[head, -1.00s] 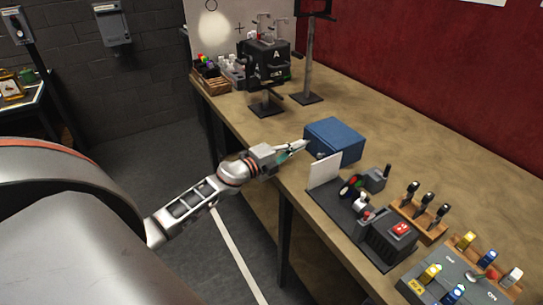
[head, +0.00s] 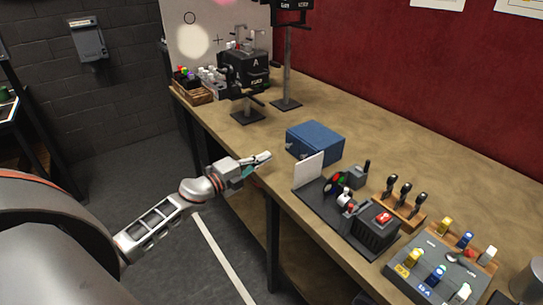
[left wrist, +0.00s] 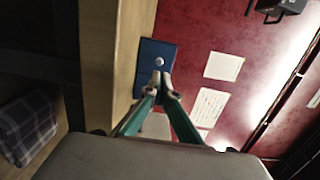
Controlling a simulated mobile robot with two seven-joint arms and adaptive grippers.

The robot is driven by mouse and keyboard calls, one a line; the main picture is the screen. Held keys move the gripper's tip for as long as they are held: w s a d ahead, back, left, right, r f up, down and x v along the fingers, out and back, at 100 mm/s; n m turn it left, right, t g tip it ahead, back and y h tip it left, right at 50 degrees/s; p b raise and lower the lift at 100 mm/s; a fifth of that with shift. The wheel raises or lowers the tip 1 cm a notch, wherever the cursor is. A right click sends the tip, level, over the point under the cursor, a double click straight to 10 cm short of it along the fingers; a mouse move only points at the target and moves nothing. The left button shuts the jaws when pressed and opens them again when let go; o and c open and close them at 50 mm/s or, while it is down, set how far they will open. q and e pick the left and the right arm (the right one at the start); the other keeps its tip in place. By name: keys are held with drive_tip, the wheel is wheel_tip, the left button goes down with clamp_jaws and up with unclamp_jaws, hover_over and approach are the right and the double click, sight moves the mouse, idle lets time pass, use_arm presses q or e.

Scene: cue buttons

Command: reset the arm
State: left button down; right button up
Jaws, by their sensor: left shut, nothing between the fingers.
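My left gripper (head: 262,160) is shut and empty. In the head view it is just in front of the bench's front edge, left of the blue box (head: 314,142) and apart from it. In the left wrist view my left gripper's fingertips (left wrist: 162,76) meet in front of the blue box (left wrist: 155,66), which shows a pale round knob (left wrist: 157,61) on its face. My right gripper is not in view.
The wooden bench (head: 262,132) carries a white card (head: 308,172), a dark panel with a red button (head: 382,217), several black levers (head: 398,190) and a grey switch panel (head: 447,262). A black device on a stand (head: 242,72) is at the back. Bench between it and the box is clear.

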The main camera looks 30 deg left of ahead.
use_arm(q)
drive_tip(key=v, duration=0.6)
drive_tip(key=s+d+f+n+g+y, duration=0.2)
drive_tip(key=s+d+f+n+g, duration=0.4)
drive_tip(key=s+d+f+n, duration=1.1)
drive_tip(key=s+d+f, duration=0.6)
drive_tip(key=s+f, duration=0.1)
drive_tip(key=f, duration=0.1)
drive_tip(key=shift+f, duration=0.15)
